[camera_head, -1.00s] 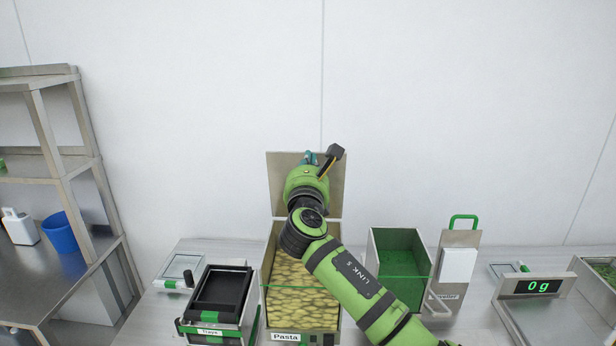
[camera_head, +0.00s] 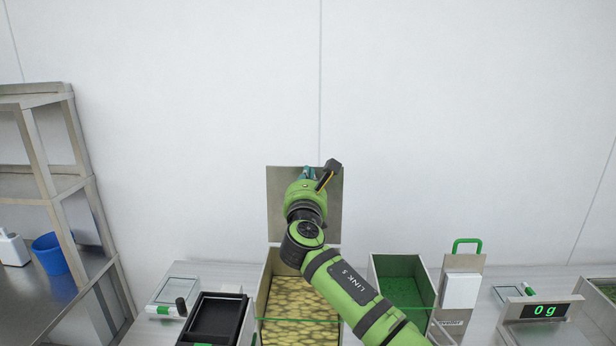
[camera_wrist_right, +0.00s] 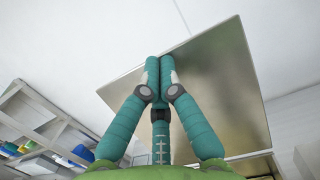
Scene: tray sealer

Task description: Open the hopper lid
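The hopper lid (camera_head: 277,205) is a flat grey metal panel raised at the back of the pasta hopper (camera_head: 263,290). The hopper's top is uncovered and the pasta inside shows. My right gripper (camera_head: 307,173) is in front of the lid, near its upper edge; the wrist and arm hide part of it. In the right wrist view, the gripper (camera_wrist_right: 158,62) has its teal fingers together, tips at the lid's edge and overlapping its face (camera_wrist_right: 212,85). I see nothing held between them; exact contact is unclear. My left gripper is out of view.
A black tray stack (camera_head: 215,318) stands left of the hopper. A green-lined bin (camera_head: 402,266), a stand with a green handle (camera_head: 465,262) and a scale display reading 0 g (camera_head: 545,311) stand to the right. A shelf (camera_head: 35,187) is at far left.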

